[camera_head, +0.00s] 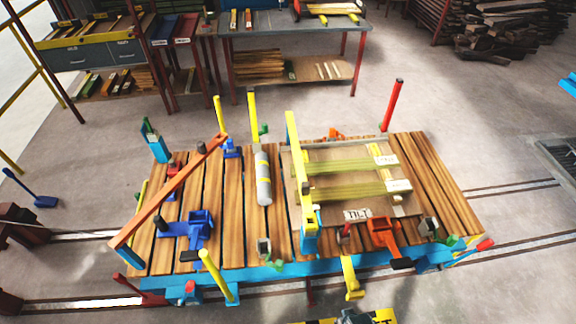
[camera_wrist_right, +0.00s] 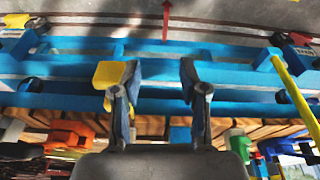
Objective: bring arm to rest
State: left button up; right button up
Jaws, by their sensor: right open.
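My right gripper (camera_wrist_right: 160,78) shows in the right wrist view with its two dark fingers apart and nothing between them. Behind the fingers is the blue side frame of the cart (camera_wrist_right: 230,105), with a yellow block (camera_wrist_right: 110,74) just left of the left finger. I cannot tell whether the fingers touch the frame. In the head view a small dark part at the bottom edge may be mine, but it is mostly cut off. My left gripper is not in view.
A wooden-decked cart (camera_head: 440,175) on rails fills the middle of the head view. It carries a grey cylinder (camera_head: 263,180), a slanted orange bar (camera_head: 165,193) and several upright posts, including a red one (camera_head: 391,105). A workbench (camera_head: 300,44) stands behind.

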jog(key=s+d+f+g, duration=0.1)
jog(key=s+f, duration=0.3)
jog(key=f, duration=0.6)
jog(key=s+f, duration=0.4)
jog(key=f, duration=0.6)
jog(key=s+d+f, duration=0.2)
jog(key=s+f, duration=0.6)
jog(key=s, duration=0.4)
jog(key=shift+s+d+g+b, duration=0.25)
jog(key=shift+s+g+b, duration=0.05)
jog(key=shift+s+g, duration=0.1)
jog(key=shift+f, duration=0.1)
